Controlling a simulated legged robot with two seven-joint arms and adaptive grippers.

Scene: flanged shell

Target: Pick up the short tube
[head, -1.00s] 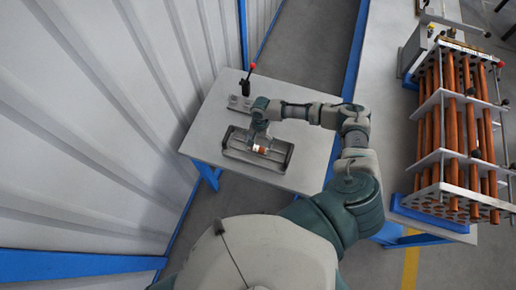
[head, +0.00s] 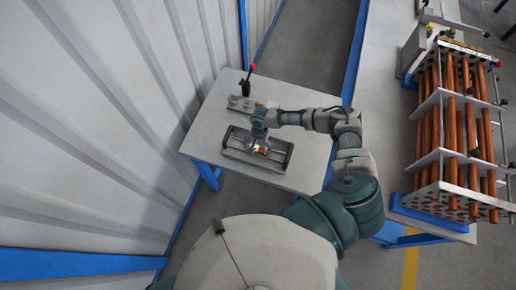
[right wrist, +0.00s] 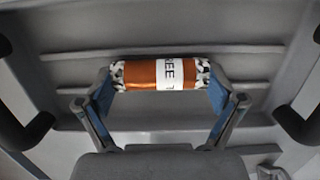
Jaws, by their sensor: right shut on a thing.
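The short tube (right wrist: 145,74) is copper-coloured, with a white lettered label and black-and-white patterned ends. It lies crosswise between the fingers of my right gripper (right wrist: 160,85) in the right wrist view, with a blue-padded finger at each end. The gripper is shut on it. In the head view my right gripper (head: 261,142) is over the grey tray (head: 284,163) on the small table, and the tube (head: 263,150) shows as a small copper spot below it. I cannot tell whether the tube touches the tray floor. My left gripper is not in view.
A clamp with a red-tipped lever (head: 246,88) stands on the small table (head: 207,118) behind the tray. A rack of long copper tubes (head: 450,130) stands on a bench at the right. A corrugated wall (head: 110,120) runs along the left.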

